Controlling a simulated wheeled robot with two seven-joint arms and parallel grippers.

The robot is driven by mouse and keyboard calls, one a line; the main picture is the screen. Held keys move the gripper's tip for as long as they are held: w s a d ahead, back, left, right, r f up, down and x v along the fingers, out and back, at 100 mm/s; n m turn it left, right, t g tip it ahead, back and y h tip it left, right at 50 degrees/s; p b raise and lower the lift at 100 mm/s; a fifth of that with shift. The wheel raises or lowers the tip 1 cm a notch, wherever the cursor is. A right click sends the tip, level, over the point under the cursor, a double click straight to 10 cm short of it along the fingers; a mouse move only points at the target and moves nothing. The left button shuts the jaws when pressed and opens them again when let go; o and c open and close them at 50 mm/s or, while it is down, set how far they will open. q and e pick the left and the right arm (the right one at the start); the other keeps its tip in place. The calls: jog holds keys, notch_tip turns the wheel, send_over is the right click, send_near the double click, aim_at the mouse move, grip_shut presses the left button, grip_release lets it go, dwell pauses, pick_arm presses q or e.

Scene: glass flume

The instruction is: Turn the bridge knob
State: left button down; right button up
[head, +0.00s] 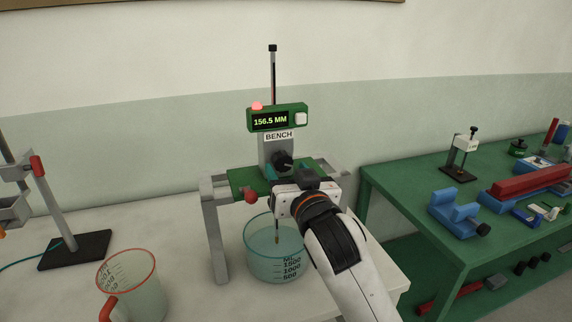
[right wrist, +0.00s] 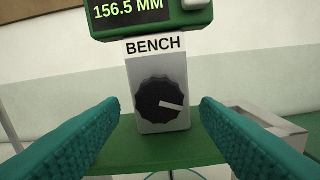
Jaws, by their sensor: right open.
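The bridge knob (head: 283,160) is a black, ribbed dial on the front of a grey post labelled BENCH. It also shows in the right wrist view (right wrist: 159,102), with a white pointer line toward the right. Above it, a green display box (head: 278,117) reads 156.5 MM. My right gripper (right wrist: 160,110) is open, its two teal fingers on either side of the knob in the picture and apart from it. In the head view the right gripper (head: 284,170) is just in front of and below the knob, partly hidden by its own wrist. My left gripper is not in view.
The post stands on a green bridge plate (head: 243,181) on a grey frame, over a glass beaker (head: 262,262) of liquid. A red knob (head: 251,196) sits at the plate's front. A red-rimmed jug (head: 140,290) is front left. A green bench (head: 400,190) with tools is right.

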jog(key=shift+w+a, duration=0.2)
jog(key=shift+w, duration=0.35)
jog(key=shift+w+a, duration=0.1)
jog(key=shift+w, duration=0.35)
jog(key=c, duration=1)
jog(key=shift+r+n+p, duration=0.2)
jog(key=shift+n+p, duration=0.2)
jog(key=shift+p, duration=0.55)
jog(key=shift+f+n+p, duration=0.1)
jog(key=shift+n+p, duration=0.35)
jog(key=shift+n, duration=0.05)
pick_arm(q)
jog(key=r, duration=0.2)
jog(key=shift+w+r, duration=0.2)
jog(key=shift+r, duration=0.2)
pick_arm(e)
jog(key=shift+f, duration=0.1)
